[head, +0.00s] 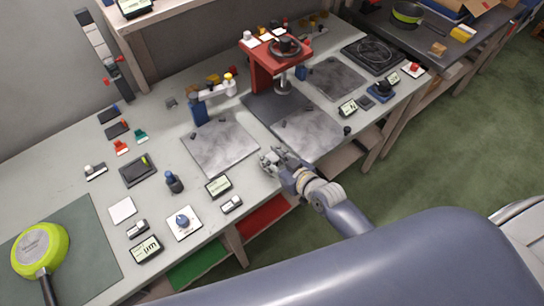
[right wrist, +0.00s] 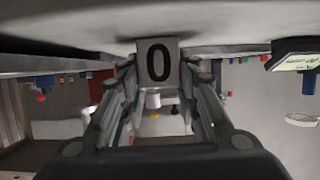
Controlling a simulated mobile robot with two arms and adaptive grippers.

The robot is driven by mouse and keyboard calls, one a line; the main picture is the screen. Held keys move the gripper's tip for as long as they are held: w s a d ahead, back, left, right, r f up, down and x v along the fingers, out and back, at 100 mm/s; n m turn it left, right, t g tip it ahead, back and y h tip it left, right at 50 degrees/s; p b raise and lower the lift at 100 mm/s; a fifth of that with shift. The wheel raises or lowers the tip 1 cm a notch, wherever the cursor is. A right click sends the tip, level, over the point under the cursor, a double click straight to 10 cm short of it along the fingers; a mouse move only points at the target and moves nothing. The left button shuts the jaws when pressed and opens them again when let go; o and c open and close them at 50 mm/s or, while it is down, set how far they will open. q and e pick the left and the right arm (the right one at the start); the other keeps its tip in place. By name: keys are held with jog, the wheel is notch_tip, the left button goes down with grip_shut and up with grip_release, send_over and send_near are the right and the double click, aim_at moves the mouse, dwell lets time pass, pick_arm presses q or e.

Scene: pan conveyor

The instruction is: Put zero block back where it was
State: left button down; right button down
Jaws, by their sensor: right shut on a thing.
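The zero block (right wrist: 158,62), a small grey block with a black 0 on its face, sits between the fingertips of my right gripper in the right wrist view. My right gripper (head: 272,160) is shut on it, low at the front edge of the workbench (head: 75,165) in the head view. The block is too small to make out in the head view. In the right wrist view, where the bench surface is at the top, the block is close against it; I cannot tell whether they touch. My left gripper is not in view.
A grey metal plate (head: 220,148) lies left of the gripper, and another plate (head: 308,132) lies right of it. Small display units (head: 218,186) stand to its left near the front edge. A red press (head: 262,70) stands behind. A green pan (head: 38,248) is far left.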

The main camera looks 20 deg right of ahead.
jog(key=c, duration=1.2)
grip_release()
jog(key=shift+f, duration=0.1)
jog(key=shift+s, duration=0.2)
jog(key=b+v, duration=0.1)
jog(key=v, duration=1)
jog(key=shift+s+d+r, duration=0.15)
jog(key=shift+s+r, duration=0.15)
